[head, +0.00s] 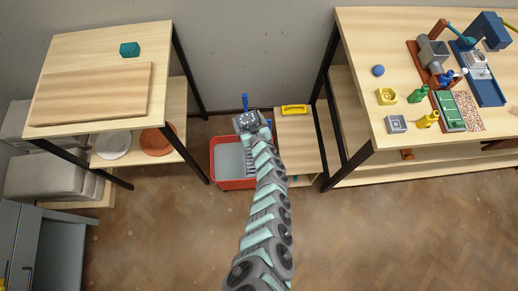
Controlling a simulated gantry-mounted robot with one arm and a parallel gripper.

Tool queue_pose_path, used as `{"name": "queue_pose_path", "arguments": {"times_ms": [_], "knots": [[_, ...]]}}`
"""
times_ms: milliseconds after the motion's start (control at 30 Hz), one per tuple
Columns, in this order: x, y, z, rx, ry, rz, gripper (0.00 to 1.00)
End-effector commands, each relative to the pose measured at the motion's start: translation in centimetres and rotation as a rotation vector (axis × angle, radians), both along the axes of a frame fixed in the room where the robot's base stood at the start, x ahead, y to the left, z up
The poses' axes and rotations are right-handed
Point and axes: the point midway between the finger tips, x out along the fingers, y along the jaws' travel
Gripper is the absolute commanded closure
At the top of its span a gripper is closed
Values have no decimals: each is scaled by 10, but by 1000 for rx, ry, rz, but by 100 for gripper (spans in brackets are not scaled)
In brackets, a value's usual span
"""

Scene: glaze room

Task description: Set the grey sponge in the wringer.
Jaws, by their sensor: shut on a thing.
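My gripper (249,122) is at the far end of my arm, over the back part of a red tub (213,173). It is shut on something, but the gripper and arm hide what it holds. I make out no grey sponge elsewhere in the head view. The red tub stands on the floor with a pale grey inside. A grey slatted part, perhaps the wringer (249,160), shows at the tub's right, partly covered by my arm. A blue upright piece (245,101) shows just behind my gripper; I cannot tell what it belongs to.
A low wooden stand (299,150) with a yellow item (294,109) is right of the tub. A table (80,50) at left bears a teal block (129,49) and a board (92,94). The right table (362,45) carries several tools and small pots. The front floor is clear.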

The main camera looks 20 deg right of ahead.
Motion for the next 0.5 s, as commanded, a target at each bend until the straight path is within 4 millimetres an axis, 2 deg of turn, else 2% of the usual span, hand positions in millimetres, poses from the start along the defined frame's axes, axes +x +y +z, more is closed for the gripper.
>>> {"name": "queue_pose_path", "arguments": {"times_ms": [133, 467, 500], "knots": [[0, -14, -24, 3, 0, -26, 59], [-5, -34, -64, -2, 4, -79, 59], [-6, -36, -63, -1, 3, -85, 59]]}}
